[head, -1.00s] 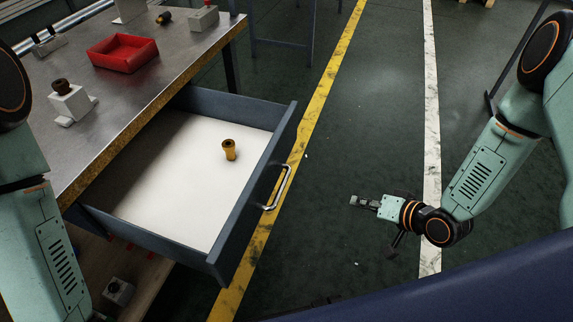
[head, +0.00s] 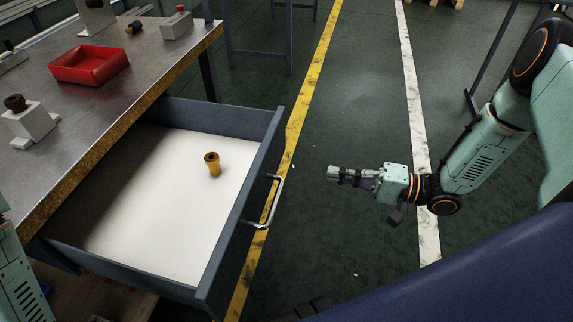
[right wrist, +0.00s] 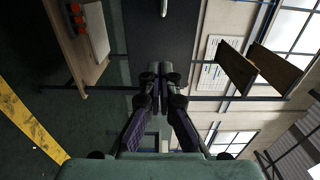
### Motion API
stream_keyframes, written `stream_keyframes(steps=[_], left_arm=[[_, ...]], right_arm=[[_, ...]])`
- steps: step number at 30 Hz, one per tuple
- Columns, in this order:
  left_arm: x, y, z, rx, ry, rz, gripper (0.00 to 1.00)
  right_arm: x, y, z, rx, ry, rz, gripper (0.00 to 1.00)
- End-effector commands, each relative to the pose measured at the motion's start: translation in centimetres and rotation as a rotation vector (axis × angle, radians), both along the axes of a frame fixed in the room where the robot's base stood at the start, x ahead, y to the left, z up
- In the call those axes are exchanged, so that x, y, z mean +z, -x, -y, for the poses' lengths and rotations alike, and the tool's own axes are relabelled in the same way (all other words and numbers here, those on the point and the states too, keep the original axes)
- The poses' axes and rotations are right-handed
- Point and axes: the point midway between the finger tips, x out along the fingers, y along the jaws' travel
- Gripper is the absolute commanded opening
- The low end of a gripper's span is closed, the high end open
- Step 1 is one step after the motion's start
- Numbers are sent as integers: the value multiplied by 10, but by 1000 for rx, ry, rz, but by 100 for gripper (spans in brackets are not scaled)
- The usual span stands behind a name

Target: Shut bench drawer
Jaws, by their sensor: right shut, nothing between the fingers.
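The bench drawer (head: 237,215) is pulled well out from under the bench (head: 140,100). It has a dark blue-grey frame, a white floor and a metal bar handle (head: 277,205) on its front. A small brass-coloured fitting (head: 212,164) stands upright inside it. My right gripper (head: 333,173) is shut and empty, to the right of the handle and apart from it, pointing toward the drawer front. In the right wrist view the closed fingers (right wrist: 160,72) point at a dark panel that seems to be the drawer front. My left gripper is out of view; only part of my left arm shows.
On the bench top are a red tray (head: 90,65), a grey block with a dark knob (head: 30,120) and other small fixtures. Open green floor (head: 350,90) with yellow and white lines lies right of the drawer. A lower shelf is under the bench.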

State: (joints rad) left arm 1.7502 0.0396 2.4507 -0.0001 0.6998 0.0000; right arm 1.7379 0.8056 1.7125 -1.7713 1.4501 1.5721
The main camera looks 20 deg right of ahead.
Motion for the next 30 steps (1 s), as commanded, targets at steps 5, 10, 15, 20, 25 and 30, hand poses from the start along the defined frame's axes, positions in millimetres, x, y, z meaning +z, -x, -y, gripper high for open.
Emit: stream_keyframes(steps=[5, 10, 15, 20, 25, 30], left_arm=[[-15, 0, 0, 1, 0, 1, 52], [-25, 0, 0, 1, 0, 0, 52], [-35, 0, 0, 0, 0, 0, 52], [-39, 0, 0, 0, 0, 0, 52], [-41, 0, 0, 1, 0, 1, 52], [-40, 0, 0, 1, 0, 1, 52]], right_arm=[[-3, -21, -31, 7, 2, 1, 0], [-3, -40, -57, 7, 3, 1, 0], [-3, -55, -80, 7, 3, 1, 0], [-2, -65, -92, 6, 3, 1, 0], [-1, -68, -97, 3, 3, 1, 0], [0, -68, -97, 2, 3, 1, 0]])
